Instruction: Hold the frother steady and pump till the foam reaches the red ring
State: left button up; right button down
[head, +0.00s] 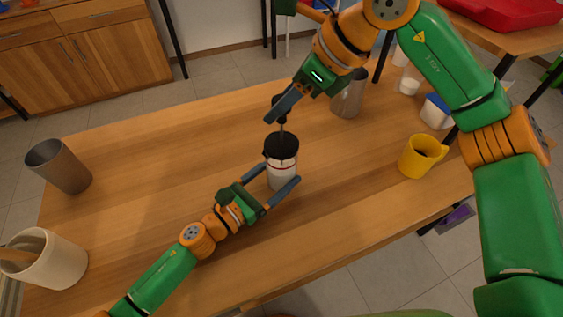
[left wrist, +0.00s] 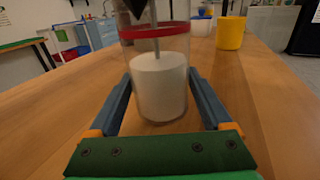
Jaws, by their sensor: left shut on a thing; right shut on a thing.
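The frother (head: 283,172) stands upright on the wooden table, a clear jar with a black lid and a thin rod rising from it. In the left wrist view the frother (left wrist: 160,85) holds white foam, its top a little below the red ring (left wrist: 155,32). My left gripper (head: 283,186) is shut around the jar's lower part, one finger on each side. My right gripper (head: 281,107) is above the lid, shut on the dark knob at the top of the rod. The fingers partly hide the knob.
A yellow mug (head: 421,157) and a white-and-blue container (head: 436,111) stand to the right. A metal cup (head: 348,96) is behind the right gripper. Another metal cup (head: 60,166) and a cream crock (head: 46,262) stand at left. The table's left middle is clear.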

aim_at(281, 125)
jog(key=shift+f, duration=2.45)
jog(key=shift+r, duration=3.15)
jog(key=shift+f, duration=0.1)
jog(key=shift+f, duration=3.1)
jog(key=shift+c, duration=1.9)
grip_release()
